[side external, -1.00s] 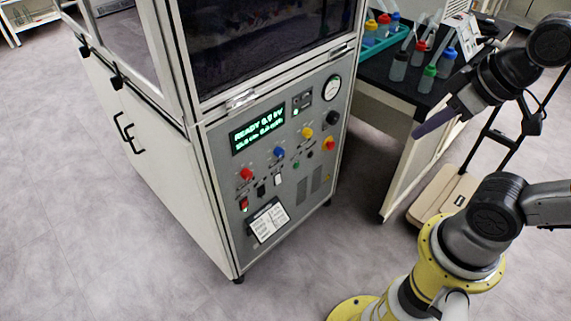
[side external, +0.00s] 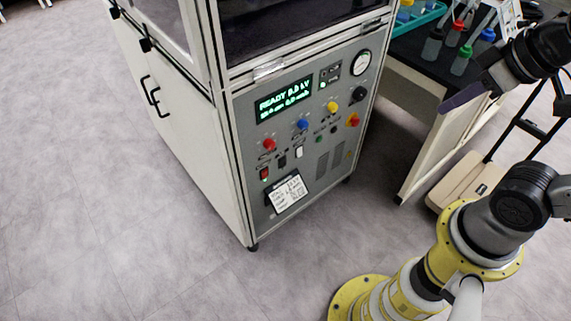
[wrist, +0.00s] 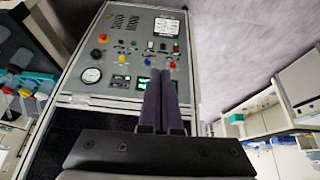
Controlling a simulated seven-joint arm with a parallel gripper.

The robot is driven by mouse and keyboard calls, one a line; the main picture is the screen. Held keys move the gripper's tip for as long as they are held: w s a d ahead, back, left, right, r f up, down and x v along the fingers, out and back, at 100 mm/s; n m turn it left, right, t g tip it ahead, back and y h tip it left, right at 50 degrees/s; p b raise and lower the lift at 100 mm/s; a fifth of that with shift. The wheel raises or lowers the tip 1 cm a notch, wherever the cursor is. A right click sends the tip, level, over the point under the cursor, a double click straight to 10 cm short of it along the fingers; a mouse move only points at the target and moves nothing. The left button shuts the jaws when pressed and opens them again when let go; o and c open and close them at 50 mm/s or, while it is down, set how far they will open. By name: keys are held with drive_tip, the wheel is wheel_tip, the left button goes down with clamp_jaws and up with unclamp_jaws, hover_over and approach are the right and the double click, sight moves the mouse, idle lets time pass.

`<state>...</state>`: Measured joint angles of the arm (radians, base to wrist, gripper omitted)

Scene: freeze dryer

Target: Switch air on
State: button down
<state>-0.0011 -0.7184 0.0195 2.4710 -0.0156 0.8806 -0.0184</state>
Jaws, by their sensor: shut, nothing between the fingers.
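The grey control panel (side external: 330,165) of the freeze dryer carries red (side external: 269,144), blue (side external: 303,124) and yellow (side external: 332,107) knobs. Below them sit small switches, one red (side external: 265,174), one black (side external: 282,161) and one white (side external: 299,152). I cannot read which is for air. The green display (side external: 283,102) is lit and begins with READY. My gripper (side external: 445,110) is shut and empty, right of the panel and apart from it. In the wrist view the panel (wrist: 112,25) appears upside down. My shut fingers (wrist: 160,72) cover part of the display there.
A white card (side external: 288,193) is on the lower panel. A round gauge (side external: 361,63) and a red-yellow knob (side external: 353,119) are at its right. A dark bench (side external: 408,52) with several coloured-cap bottles (side external: 462,60) stands behind. The floor in front is clear.

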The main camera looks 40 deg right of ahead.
sight(283, 163)
drive_tip(key=w+d+f+n+h, duration=0.1)
drive_tip(key=w+f+n, duration=0.4)
drive_tip(key=w, duration=0.8)
drive_tip(key=w+d+f+n+h, duration=0.1)
drive_tip(key=w+f+n, duration=0.35)
drive_tip(key=w, duration=0.85)
drive_tip(key=w+a+f+n, duration=0.1)
drive_tip(key=w+f+n, duration=0.1)
drive_tip(key=f, duration=0.9)
drive_tip(key=w+a+f+n+g+y, duration=0.1)
drive_tip(key=w+a+f+n, duration=0.1)
drive_tip(key=f, duration=0.9)
drive_tip(key=w+a+f+n+y, duration=0.1)
drive_tip(key=f+n, duration=0.3)
drive_tip(key=f, duration=0.7)
drive_tip(key=shift+w+a+f+g, duration=0.15)
drive_tip(key=shift+w+a+g, duration=0.25)
drive_tip(key=shift+w, duration=0.25)
drive_tip(key=w+f, duration=0.7)
drive_tip(key=f, duration=0.3)
